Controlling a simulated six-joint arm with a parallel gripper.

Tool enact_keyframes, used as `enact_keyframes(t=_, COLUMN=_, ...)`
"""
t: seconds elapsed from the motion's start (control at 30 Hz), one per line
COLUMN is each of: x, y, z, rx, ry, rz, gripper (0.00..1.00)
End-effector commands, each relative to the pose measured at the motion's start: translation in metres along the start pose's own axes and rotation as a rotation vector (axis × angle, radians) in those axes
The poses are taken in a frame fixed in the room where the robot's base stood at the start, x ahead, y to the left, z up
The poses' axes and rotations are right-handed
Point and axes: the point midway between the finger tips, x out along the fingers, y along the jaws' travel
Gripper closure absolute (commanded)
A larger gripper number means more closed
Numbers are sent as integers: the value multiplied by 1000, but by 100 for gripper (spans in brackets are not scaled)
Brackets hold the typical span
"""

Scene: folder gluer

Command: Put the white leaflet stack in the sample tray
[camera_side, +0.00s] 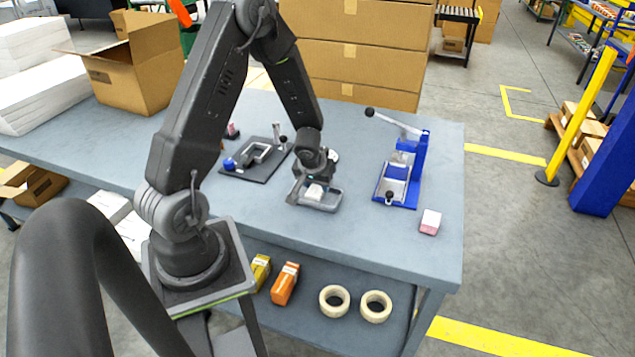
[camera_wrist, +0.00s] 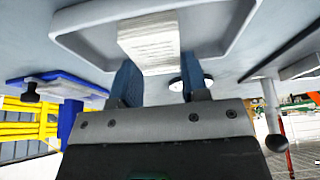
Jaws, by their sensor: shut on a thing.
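The white leaflet stack (camera_side: 314,191) is between my gripper's fingers, within the outline of the grey sample tray (camera_side: 326,207) on the table. My gripper (camera_side: 312,183) points down over the tray and is shut on the stack. In the wrist view the stack (camera_wrist: 150,45) juts out from between the two blue-grey fingers of my gripper (camera_wrist: 158,80), with the tray's rim (camera_wrist: 88,42) around it. I cannot tell whether the stack rests on the tray floor. The gripper partly hides the tray's far side in the side view.
A blue lever press (camera_side: 411,170) stands right of the tray, with a pink-and-white small block (camera_side: 430,222) near the table's right edge. A black plate with a clamp (camera_side: 255,158) lies to the left. Cardboard boxes (camera_side: 355,65) stand behind. The table front (camera_side: 385,240) is clear.

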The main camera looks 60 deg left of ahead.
Motion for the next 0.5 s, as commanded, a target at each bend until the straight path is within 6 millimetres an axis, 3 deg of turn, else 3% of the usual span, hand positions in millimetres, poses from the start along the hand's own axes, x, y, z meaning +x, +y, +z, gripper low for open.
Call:
enact_keyframes(t=0.1, x=3, y=0, z=2, rx=2, ry=-1, rz=0, gripper=85)
enact_keyframes(t=0.13, x=3, y=0, z=1, rx=0, ry=0, rz=0, gripper=57)
enact_keyframes(t=0.37, x=2, y=0, z=1, rx=-1, ry=0, rz=-1, gripper=35)
enact_keyframes(t=0.5, x=2, y=0, z=1, rx=-1, ry=0, rz=-1, gripper=33)
